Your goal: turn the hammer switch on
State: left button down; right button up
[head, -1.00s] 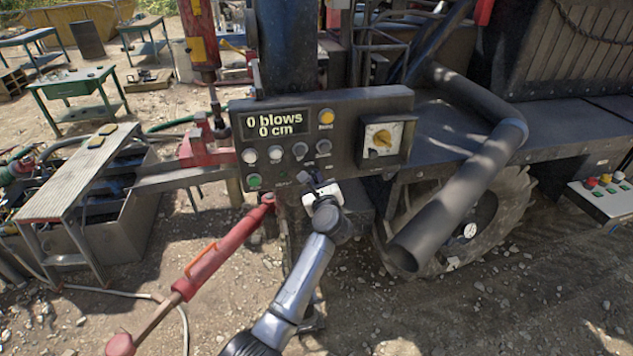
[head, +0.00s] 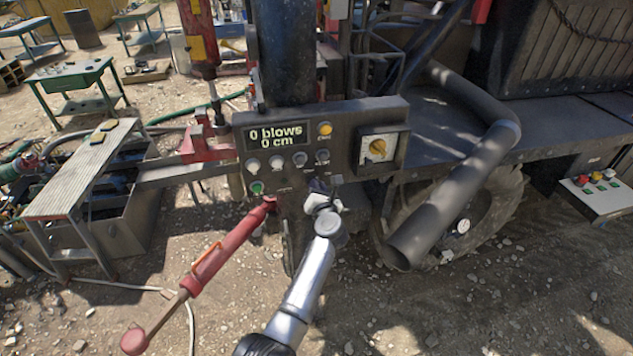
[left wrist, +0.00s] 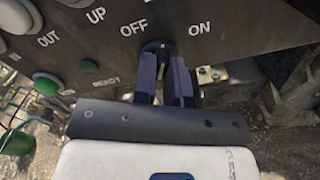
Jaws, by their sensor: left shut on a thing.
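The hammer switch (left wrist: 155,50) is a small dark rotary knob below the OFF and ON labels in the left wrist view. Its pale pointer line stands near the middle, and I cannot tell which label it points to. My left gripper (left wrist: 163,75) has its two dark fingers on either side of the knob and is shut on it. In the head view my left gripper (head: 318,187) is at the lower edge of the dark control panel (head: 345,118) and hides the switch. The panel display (head: 275,135) reads 0 blows, 0 cm. My right gripper is not in view.
Round knobs (head: 300,159) and a green button (head: 257,187) sit left of my gripper. A thick dark pipe (head: 460,190) and a red lever (head: 225,245) flank my arm.

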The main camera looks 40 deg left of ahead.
pick_arm(q)
jog(key=m+p, duration=0.5)
jog(key=m, duration=0.2)
jog(key=shift+w+f+m, duration=0.1)
jog(key=shift+m, duration=0.6)
jog(key=c, duration=1.2)
grip_release()
jog(key=shift+o, duration=0.2)
jog(key=v, duration=0.7)
jog(key=shift+d, duration=0.3)
